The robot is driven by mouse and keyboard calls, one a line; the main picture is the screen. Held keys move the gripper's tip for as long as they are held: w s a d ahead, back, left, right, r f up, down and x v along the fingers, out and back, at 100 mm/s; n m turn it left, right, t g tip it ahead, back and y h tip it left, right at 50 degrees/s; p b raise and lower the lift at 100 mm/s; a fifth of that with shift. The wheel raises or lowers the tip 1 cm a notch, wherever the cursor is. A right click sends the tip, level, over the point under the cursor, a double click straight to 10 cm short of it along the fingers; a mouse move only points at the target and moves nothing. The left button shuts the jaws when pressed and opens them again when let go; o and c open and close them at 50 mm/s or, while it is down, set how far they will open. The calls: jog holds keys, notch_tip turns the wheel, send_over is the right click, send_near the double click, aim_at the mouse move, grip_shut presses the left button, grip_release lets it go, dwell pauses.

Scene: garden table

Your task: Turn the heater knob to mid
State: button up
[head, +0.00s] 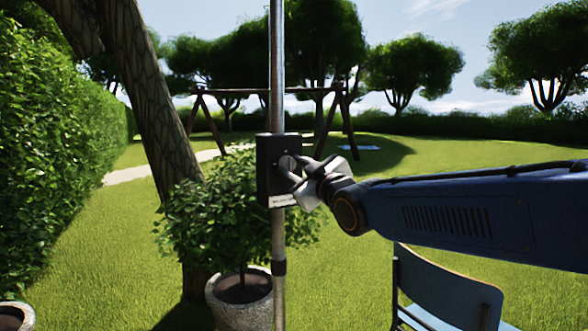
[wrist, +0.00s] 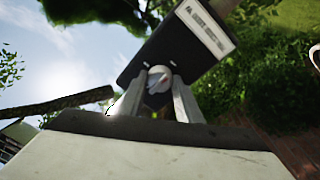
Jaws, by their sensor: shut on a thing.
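The heater's black control box (head: 264,172) is fixed on a vertical metal pole (head: 277,70) in the head view. Its round grey knob (wrist: 159,80) shows in the wrist view between my two fingers. My gripper (head: 292,170) reaches in from the right and is shut on the knob. In the wrist view my gripper (wrist: 160,92) has one finger on each side of the knob. The box (wrist: 178,45) looks tilted in that view, with a white label at its upper right. The label's print is too small to read, and I cannot tell the knob's setting.
A potted bush (head: 240,298) stands behind the pole, near a leaning tree trunk (head: 155,100). A blue chair (head: 447,285) is below my arm at the lower right. A hedge (head: 55,150) lines the left. Open lawn lies beyond.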

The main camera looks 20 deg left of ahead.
jog(key=o, duration=1)
jog(key=shift+o, duration=0.2)
jog(key=shift+s+d, duration=0.1)
jog(key=v, duration=1.7)
jog(key=shift+d, duration=0.15)
jog(key=d+f+m+h, duration=0.3)
jog(key=d+f, duration=0.3)
jog(key=d, duration=0.3)
jog(key=w+d+f+m+g+h, duration=0.1)
jog(key=d+f+m+h, duration=0.25)
jog(key=d+f, duration=0.35)
jog(key=d+f+m+h, duration=0.3)
jog(key=d+f+h, duration=0.1)
jog(key=d, duration=0.6)
jog(key=s+d+f+m+g+h, duration=0.4)
jog(key=s+d+f+m+g, duration=0.3)
jog(key=s+d+f, duration=0.9)
jog(key=s, duration=0.3)
jog(key=shift+s+f, duration=0.25)
jog(key=shift+f, duration=0.15)
